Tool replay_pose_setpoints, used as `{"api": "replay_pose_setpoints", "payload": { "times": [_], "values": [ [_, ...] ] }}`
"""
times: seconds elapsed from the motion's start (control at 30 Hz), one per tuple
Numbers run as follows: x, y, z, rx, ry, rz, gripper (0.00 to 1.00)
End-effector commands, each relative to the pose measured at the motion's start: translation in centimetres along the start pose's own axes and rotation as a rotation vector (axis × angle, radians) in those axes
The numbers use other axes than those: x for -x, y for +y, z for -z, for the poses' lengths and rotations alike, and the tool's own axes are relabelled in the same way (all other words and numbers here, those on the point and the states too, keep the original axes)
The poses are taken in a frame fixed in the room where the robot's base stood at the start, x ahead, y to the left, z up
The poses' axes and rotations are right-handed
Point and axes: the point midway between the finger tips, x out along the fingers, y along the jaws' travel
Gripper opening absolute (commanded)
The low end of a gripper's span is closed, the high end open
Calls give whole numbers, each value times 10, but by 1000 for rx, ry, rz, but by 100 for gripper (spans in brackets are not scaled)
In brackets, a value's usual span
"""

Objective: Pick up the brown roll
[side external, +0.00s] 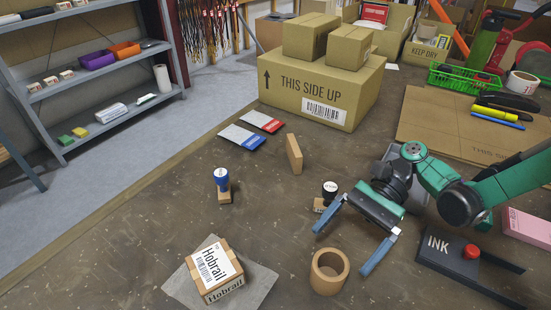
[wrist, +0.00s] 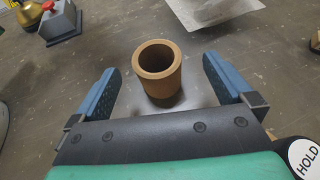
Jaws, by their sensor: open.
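The brown roll (side external: 329,272) is a short hollow tube standing on end on the table, at the lower middle of the side view. In the wrist view the brown roll (wrist: 158,70) stands ahead of my gripper, between the lines of its two fingers, with its open top facing me. My gripper (side external: 347,244) has blue fingers spread wide and is empty. It is above and beside the roll in the side view. The fingers (wrist: 159,80) also show in the wrist view, one on each side of the roll, with visible gaps.
A labelled box (side external: 214,272) on paper lies left of the roll. An ink pad (side external: 452,257) with a red knob lies to the right. Large cartons (side external: 320,90) stand at the back.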

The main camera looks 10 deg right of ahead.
Motion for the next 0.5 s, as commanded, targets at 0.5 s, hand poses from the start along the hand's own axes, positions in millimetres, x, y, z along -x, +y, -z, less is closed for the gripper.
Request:
{"api": "replay_pose_setpoints", "payload": {
  "times": [0.5],
  "values": [
    [-54,4,1,-25,-33,-28,100]
  ]
}}
